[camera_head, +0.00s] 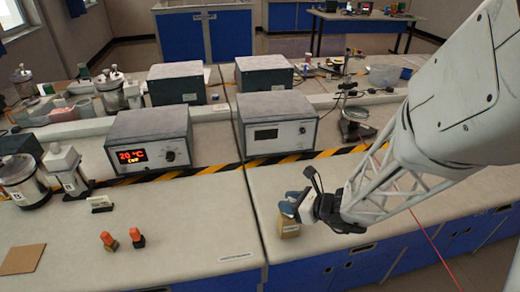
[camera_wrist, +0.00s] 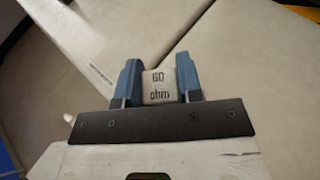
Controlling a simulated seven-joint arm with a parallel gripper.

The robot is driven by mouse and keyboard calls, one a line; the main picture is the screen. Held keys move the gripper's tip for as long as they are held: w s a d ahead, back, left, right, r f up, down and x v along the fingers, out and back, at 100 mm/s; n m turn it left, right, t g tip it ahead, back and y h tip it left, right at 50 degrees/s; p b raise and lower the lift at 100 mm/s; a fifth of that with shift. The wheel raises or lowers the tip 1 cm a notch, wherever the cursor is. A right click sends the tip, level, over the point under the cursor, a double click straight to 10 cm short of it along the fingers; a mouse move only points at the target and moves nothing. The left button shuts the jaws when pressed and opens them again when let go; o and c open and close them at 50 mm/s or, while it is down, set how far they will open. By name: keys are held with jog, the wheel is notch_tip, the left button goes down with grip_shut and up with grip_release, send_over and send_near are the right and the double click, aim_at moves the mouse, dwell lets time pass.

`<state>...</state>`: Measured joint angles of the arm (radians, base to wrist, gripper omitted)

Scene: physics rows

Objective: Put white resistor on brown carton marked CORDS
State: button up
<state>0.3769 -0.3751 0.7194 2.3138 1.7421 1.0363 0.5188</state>
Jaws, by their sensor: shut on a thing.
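The white resistor (camera_wrist: 158,88), a pale block printed "60 ohm", sits between the blue fingers of my gripper (camera_wrist: 160,80) in the wrist view. The fingers are shut on its two sides. In the head view my gripper (camera_head: 290,205) is over the front bench, right of the bench seam, and the resistor is hard to make out there. A small brown carton (camera_head: 289,230) stands on the bench directly below the fingers. Its marking is too small to read. I cannot tell whether the resistor touches it. The carton does not show in the wrist view.
Two instrument boxes, one with a lit red display (camera_head: 148,139) and one beside it (camera_head: 280,127), stand behind a black-and-yellow strip.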

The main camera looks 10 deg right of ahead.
jog(key=shift+f, duration=0.1)
jog(key=o, duration=0.9)
jog(key=shift+v, duration=3.75)
